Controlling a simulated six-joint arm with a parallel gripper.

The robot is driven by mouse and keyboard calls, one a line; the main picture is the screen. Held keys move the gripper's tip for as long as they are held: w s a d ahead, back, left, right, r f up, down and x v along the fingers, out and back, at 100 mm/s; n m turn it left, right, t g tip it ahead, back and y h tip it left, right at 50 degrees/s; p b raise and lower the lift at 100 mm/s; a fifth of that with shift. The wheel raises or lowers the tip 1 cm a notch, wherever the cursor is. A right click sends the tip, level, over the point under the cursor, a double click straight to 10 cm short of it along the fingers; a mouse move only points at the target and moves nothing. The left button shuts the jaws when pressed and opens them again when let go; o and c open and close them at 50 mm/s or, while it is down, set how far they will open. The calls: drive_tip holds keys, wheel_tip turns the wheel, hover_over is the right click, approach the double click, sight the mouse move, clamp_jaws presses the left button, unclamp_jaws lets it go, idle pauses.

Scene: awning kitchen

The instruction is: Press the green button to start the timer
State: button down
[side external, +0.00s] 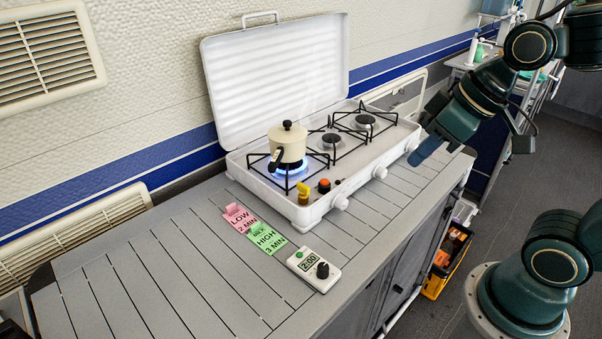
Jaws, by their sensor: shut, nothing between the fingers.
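A white timer (313,269) lies on the slatted counter in front of the stove. Its small display reads 2:00. A green button (299,254) sits at its upper left and a black knob (323,270) at its lower right. My gripper (416,158) is shut and empty, above the right end of the counter near the stove's right corner. It is well apart from the timer, up and to the right of it. Nothing hides the green button.
A white stove (335,193) with its lid up holds a cream pot (289,146) over a blue flame. A pink LOW 2 MIN card (239,218) and a green HIGH 3 MIN card (265,238) lie left of the timer. The counter's left part (150,280) is clear.

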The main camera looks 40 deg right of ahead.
drive_tip(key=w+a+f+n+g+y, duration=0.1)
drive_tip(key=w+a+f+n+y, duration=0.15)
drive_tip(key=w+a+f, duration=0.45)
drive_tip(key=y, duration=0.5)
hover_over(299, 254)
drive_tip(key=d, duration=0.1)
wheel_tip(299, 254, down, 8)
drive_tip(key=shift+s+r+g, duration=0.15)
drive_tip(key=shift+s+g, duration=0.15)
drive_tip(key=shift+d, duration=0.1)
drive_tip(key=shift+f, duration=4.45)
drive_tip(key=shift+f, duration=0.7)
drive_tip(key=shift+r, duration=0.75)
